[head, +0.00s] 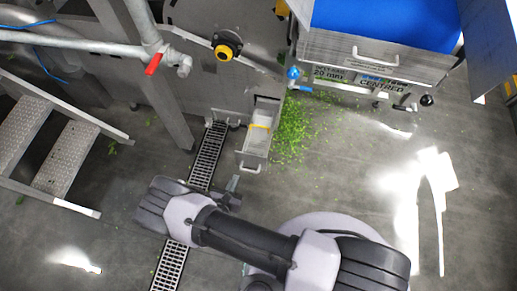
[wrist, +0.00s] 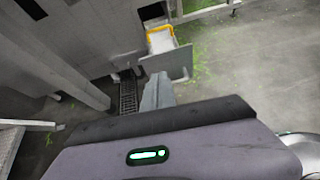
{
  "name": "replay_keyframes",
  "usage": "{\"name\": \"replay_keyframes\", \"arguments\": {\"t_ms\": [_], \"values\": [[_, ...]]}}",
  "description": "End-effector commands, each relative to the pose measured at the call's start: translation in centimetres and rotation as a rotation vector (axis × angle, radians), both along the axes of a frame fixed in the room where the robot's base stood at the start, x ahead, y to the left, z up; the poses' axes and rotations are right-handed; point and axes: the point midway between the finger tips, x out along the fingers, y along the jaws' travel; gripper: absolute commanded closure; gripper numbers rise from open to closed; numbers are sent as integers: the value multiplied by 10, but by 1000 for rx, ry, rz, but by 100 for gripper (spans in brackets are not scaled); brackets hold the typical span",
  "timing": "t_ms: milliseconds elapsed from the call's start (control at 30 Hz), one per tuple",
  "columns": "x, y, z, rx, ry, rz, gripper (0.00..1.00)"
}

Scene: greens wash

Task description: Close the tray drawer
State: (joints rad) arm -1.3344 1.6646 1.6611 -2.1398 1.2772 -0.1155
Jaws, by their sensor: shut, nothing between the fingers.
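The tray drawer (head: 255,148) is a grey metal box low on the machine's side, standing pulled out with its front panel and bar handle towards me. A yellow strip crosses its top, and its inside looks pale. In the wrist view the drawer (wrist: 178,62) is ahead, beyond the fingers, with a dark opening behind it. My gripper (head: 234,183) is low in front of the drawer, slightly left of the handle. In the wrist view my gripper (wrist: 157,92) has its fingers together with nothing between them. The fingertips overlap the front panel's lower left; I cannot tell whether they touch.
A floor drain grate (head: 206,158) runs left of the drawer. Green leaf scraps (head: 292,130) lie on the floor to its right. A metal unit with a blue top (head: 385,20) stands at the upper right, and metal steps (head: 62,155) at the left. The right floor is open.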

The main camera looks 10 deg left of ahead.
Motion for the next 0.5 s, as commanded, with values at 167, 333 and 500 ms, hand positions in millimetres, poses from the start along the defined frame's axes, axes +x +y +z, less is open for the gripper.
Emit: {"name": "replay_keyframes", "arguments": {"t_ms": [167,333,500], "values": [[-2,-1,-23,-27,10,66,100],[28,-5,-42,-26,9,58,100],[60,-8,-61,-27,10,59,100]]}}
